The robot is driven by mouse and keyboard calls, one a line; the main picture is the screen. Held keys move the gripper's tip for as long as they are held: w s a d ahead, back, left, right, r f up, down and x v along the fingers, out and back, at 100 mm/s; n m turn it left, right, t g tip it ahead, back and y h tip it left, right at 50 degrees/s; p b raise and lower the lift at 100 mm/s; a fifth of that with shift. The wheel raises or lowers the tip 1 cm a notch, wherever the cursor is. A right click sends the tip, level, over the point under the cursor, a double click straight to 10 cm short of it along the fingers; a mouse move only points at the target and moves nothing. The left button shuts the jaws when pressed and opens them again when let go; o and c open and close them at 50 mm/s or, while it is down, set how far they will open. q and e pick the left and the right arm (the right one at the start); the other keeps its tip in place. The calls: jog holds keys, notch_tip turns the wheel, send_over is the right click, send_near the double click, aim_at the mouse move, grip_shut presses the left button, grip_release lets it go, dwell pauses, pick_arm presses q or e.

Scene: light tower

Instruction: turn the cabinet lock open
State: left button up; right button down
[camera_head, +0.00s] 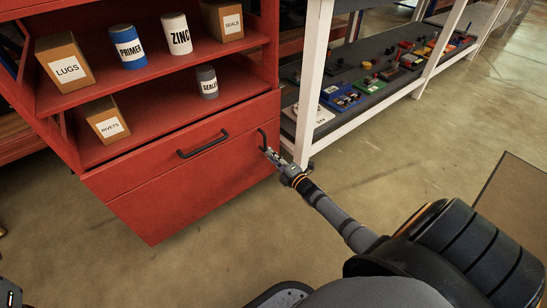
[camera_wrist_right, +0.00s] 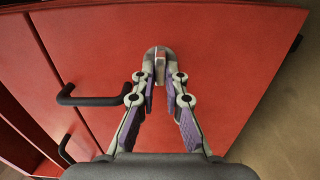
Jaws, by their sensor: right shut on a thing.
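The red cabinet (camera_head: 190,185) has a closed lower front with black handles. My right gripper (camera_head: 272,156) reaches in from the lower right, just below the short black handle (camera_head: 262,138) at the cabinet's right end. In the wrist view, my right gripper (camera_wrist_right: 160,68) has its fingertips closed together against the red front. The short handle (camera_wrist_right: 92,98) is left of the fingers there.
The long drawer handle (camera_head: 203,145) is left of the short one. Open shelves above hold boxes and cans, such as the LUGS box (camera_head: 65,62) and ZINC can (camera_head: 177,34). A white-framed rack (camera_head: 305,110) stands close at right. The floor in front is clear.

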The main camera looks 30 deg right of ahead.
dwell(0.5)
jog(key=c, duration=1.4)
grip_release()
jog(key=s, duration=1.2)
jog(key=shift+d, duration=0.4)
